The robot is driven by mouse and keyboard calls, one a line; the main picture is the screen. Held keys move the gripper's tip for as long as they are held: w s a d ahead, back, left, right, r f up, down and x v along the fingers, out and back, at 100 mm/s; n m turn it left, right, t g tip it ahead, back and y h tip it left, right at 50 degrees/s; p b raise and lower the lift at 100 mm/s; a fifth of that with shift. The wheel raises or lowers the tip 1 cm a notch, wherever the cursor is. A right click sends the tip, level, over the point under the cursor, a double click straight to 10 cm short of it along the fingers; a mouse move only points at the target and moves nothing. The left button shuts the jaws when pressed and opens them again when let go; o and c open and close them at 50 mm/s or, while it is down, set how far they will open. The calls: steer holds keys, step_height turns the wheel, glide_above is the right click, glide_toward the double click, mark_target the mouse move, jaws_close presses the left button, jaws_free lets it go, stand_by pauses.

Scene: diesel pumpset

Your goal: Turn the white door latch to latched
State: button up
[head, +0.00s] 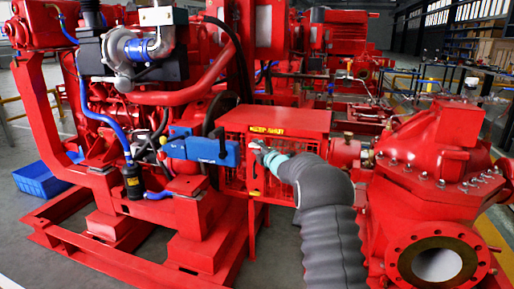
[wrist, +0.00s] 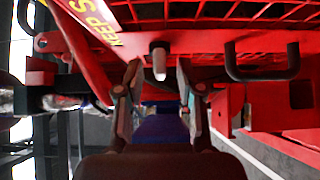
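The white door latch (wrist: 159,62) shows in the wrist view as a small pale lever with a dark base, on the red mesh-fronted box. It points toward the lower edge of that picture. My gripper (wrist: 158,85) is open, with its two fingers apart on either side of the latch's line. I see no finger touching the latch, and cannot tell the exact depth between them. In the head view my gripper (head: 258,150) is at the front of the red box (head: 290,120), below its yellow label. The latch cannot be made out clearly there.
A black bar handle (wrist: 262,72) sits right of the latch in the wrist view. A yellow label (wrist: 92,22) is at upper left. In the head view, a blue unit (head: 205,150) lies left of my gripper, and a large red pump (head: 430,170) stands at right.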

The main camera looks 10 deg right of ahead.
steer(key=shift+w, duration=0.15)
steer(key=shift+c, duration=0.2)
jaws_close()
